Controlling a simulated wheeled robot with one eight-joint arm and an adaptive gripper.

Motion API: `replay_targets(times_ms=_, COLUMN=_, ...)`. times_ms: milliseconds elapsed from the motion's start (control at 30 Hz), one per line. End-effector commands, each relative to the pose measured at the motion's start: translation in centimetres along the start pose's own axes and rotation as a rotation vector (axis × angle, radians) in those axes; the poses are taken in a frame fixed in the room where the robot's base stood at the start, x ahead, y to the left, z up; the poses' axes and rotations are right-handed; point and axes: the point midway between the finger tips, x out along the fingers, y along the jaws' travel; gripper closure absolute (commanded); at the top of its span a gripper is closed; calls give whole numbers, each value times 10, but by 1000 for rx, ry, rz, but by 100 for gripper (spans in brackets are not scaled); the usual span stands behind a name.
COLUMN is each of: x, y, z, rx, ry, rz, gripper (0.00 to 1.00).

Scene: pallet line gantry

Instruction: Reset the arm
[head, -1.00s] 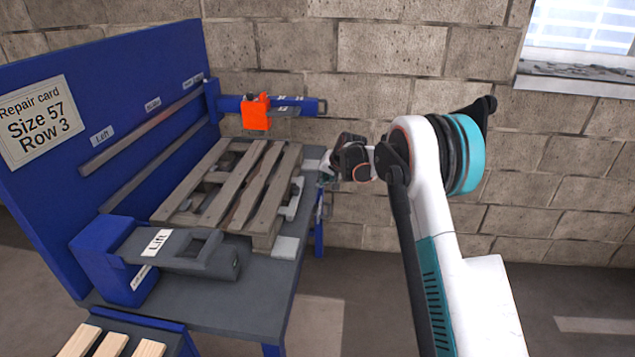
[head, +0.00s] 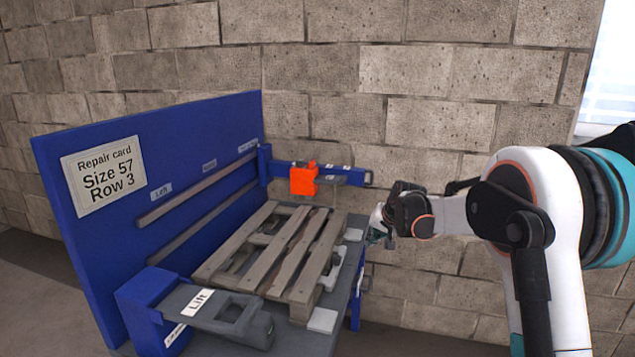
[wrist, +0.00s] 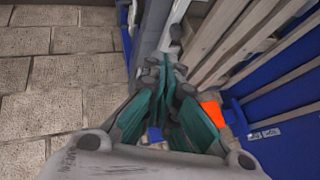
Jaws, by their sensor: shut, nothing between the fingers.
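My gripper (wrist: 165,70) is shut and empty in the wrist view, its teal-sided fingers together. In the head view my gripper (head: 375,236) is at the right edge of the blue workbench, just right of the pallet. My white arm reaches to it from the right. I cannot tell whether the gripper touches the bench edge.
A grey wooden pallet (head: 281,247) lies on the blue bench. A dark "Lift" clamp (head: 228,312) is at its front; a blue gantry arm with an orange block (head: 304,179) is behind. The blue back panel carries a repair card (head: 104,178). A block wall stands behind.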

Motion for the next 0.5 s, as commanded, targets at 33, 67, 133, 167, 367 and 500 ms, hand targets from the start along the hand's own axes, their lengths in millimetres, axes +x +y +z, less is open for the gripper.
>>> replay_targets(times_ms=33, x=-22, y=-3, z=6, rx=-12, ry=2, rz=6, gripper=100)
replay_targets(times_ms=67, x=-33, y=-4, z=9, rx=-20, ry=3, rz=10, gripper=100)
replay_targets(times_ms=133, x=-59, y=-6, z=17, rx=-38, ry=6, rz=18, gripper=100)
replay_targets(times_ms=167, x=-70, y=-7, z=21, rx=-47, ry=8, rz=22, gripper=100)
replay_targets(times_ms=367, x=-139, y=-8, z=55, rx=-99, ry=16, rz=47, gripper=100)
replay_targets(times_ms=500, x=-183, y=-5, z=84, rx=-136, ry=22, rz=64, gripper=100)
